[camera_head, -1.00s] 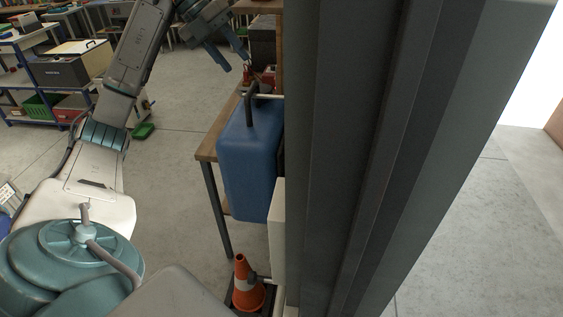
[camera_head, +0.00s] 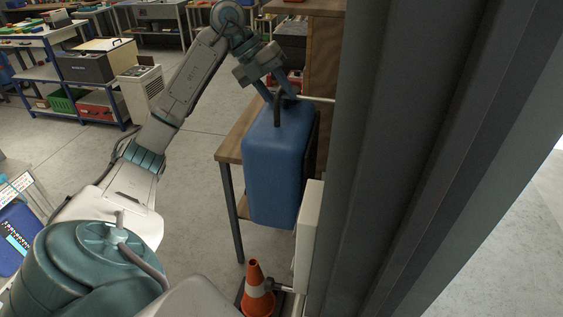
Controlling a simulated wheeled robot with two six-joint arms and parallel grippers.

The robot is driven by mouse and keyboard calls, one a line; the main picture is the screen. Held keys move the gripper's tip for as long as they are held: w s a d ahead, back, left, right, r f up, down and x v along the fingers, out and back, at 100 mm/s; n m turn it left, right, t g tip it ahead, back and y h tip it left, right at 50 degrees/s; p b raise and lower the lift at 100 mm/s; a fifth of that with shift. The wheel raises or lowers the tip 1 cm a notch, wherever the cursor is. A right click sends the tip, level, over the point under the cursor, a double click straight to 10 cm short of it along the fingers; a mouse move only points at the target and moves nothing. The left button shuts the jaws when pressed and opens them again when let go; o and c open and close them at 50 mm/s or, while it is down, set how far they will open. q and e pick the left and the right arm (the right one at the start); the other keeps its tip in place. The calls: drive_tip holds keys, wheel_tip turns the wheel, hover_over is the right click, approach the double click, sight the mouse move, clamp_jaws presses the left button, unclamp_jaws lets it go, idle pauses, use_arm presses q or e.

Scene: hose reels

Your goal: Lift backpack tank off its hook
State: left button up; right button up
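The blue backpack tank (camera_head: 275,170) hangs upright beside the grey steel column, with a dark handle loop (camera_head: 278,110) on its top. A pale hook rod (camera_head: 318,99) reaches from the column to the top of the tank. My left gripper (camera_head: 279,97) points down at the handle from above. Its two blue fingers are apart, one on each side of the handle's top, and I see no clear grip on it. Where exactly the handle meets the hook is partly hidden by the fingers. My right gripper is not in view.
The grey column (camera_head: 400,160) fills the right side, close to the tank. A wooden table (camera_head: 229,146) stands behind the tank. An orange cone (camera_head: 256,290) and a white box (camera_head: 308,235) are below it. Open floor lies to the left.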

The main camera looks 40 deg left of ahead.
use_arm(q)
drive_tip(key=shift+w+d, duration=0.1)
drive_tip(key=shift+d, duration=0.05)
clamp_jaws()
drive_tip(key=shift+r, duration=0.1)
idle(1.2)
